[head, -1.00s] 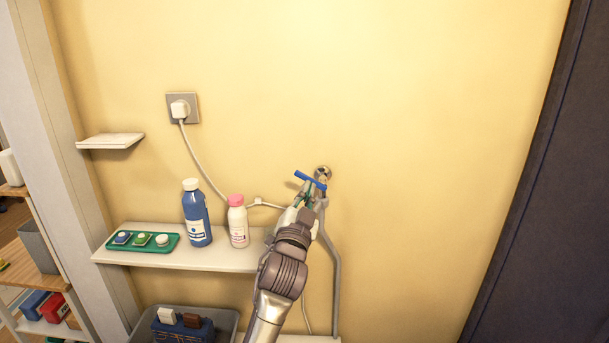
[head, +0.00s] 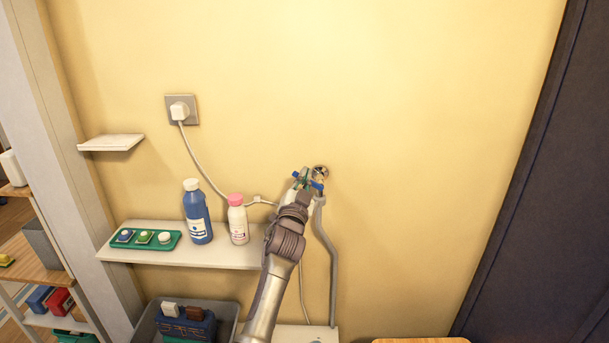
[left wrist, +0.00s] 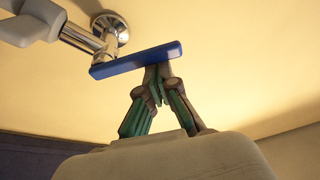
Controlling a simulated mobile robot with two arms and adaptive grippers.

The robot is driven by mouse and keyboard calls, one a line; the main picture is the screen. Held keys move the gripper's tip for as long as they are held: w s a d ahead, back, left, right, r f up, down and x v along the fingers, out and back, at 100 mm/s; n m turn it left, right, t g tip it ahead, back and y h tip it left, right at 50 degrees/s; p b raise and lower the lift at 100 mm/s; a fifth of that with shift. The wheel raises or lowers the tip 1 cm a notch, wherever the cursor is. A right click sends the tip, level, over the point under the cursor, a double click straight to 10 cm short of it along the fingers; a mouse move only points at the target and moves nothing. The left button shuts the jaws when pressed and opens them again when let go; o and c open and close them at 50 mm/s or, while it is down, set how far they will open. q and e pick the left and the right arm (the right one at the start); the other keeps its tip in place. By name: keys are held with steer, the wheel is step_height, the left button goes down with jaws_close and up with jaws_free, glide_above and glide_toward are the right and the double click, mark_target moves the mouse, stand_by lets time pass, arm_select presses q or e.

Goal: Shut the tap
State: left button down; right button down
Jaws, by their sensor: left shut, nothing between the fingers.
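The tap (left wrist: 92,42) is a chrome fitting on the yellow wall, with a blue bar lever (left wrist: 135,60). In the head view the tap's round wall plate (head: 320,171) shows just behind my left gripper (head: 307,178), which hides the middle of the lever. In the left wrist view my left gripper (left wrist: 157,78) is shut and empty, its fingertips at the lever's near edge, right of its middle. I cannot tell whether they touch it. My right gripper is not in view.
A grey hose (head: 333,275) hangs from the tap. To the left, a white shelf (head: 180,258) holds a blue bottle (head: 197,215), a pink-capped bottle (head: 237,220) and a green tray (head: 120,243). A plug (head: 179,110) with a cable is above. The wall right of the tap is clear.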

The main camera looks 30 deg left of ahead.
arm_select(q)
steer(key=shift+w+f, duration=0.1)
steer(key=f+n+y+b, duration=0.1)
steer(key=n+b, duration=0.1)
steer(key=a+n+y+b, duration=0.1)
steer(key=n+b, duration=0.1)
steer(key=b, duration=0.1)
steer(key=s+f+n+g+y+b, duration=0.1)
steer(key=n+b, duration=0.2)
steer(key=shift+a+f, duration=0.15)
steer(key=shift+f, duration=0.3)
stand_by(0.7)
